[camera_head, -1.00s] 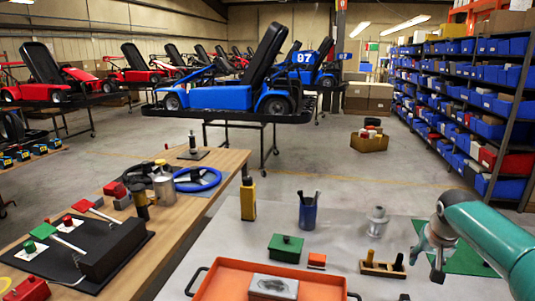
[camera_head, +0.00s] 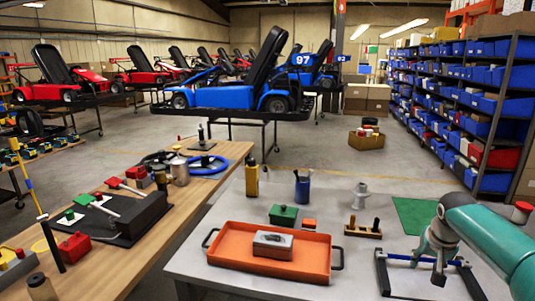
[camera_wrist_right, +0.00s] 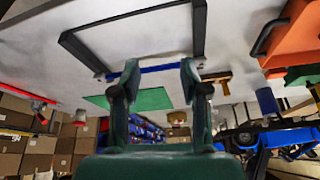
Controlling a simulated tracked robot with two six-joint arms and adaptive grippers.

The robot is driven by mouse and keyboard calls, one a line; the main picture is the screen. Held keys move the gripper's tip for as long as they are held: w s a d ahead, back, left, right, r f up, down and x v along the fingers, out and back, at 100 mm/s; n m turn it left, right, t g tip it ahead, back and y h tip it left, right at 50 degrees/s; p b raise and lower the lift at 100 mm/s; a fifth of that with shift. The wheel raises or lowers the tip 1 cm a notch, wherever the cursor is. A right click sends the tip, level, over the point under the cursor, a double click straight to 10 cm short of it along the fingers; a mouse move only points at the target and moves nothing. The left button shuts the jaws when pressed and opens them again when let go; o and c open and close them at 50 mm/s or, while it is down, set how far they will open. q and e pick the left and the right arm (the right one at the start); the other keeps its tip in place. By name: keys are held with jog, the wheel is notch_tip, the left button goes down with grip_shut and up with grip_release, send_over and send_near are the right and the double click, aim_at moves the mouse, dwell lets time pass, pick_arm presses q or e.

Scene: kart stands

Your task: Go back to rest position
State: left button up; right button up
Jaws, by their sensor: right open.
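My right gripper (camera_head: 438,268) hangs over the right side of the grey table in the head view, at the end of my teal arm. It is open; its spread fingers also show in the right wrist view (camera_wrist_right: 160,72). A black frame with a blue bar (camera_head: 402,257) lies on the table by it. In the wrist view the blue bar (camera_wrist_right: 152,69) appears between the fingertips, but I cannot tell whether they touch. I see nothing held. My left gripper is outside both views.
An orange tray (camera_head: 225,272) with a grey box (camera_head: 273,244) stands on the grey table (camera_head: 350,280). A wooden table (camera_head: 110,270) holding parts stands at left.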

jog(key=s+a+f+n+g+y, duration=0.1)
jog(key=s+a+f+g, duration=0.1)
jog(key=s+a+f, duration=0.5)
jog(key=s+a+f+n+g+y, duration=0.1)
jog(key=s+a+f+g, duration=0.2)
jog(key=f, duration=0.8)
jog(key=s+a+f+n+y, duration=0.15)
jog(key=s+a+f, duration=0.35)
jog(key=f, duration=0.5)
jog(key=s+a+f, duration=0.2)
jog(key=s+a, duration=0.2)
jog(key=s, duration=0.2)
jog(key=s+a+f+t+y, duration=0.1)
jog(key=s+a+f, duration=0.2)
jog(key=s, duration=0.3)
jog(key=s+a+f+y, duration=0.1)
jog(key=s+a+f, duration=0.1)
jog(key=s+a, duration=0.3)
jog(key=shift+s+a+f, duration=0.15)
jog(key=shift+s+f, duration=0.25)
jog(key=shift+s, duration=0.25)
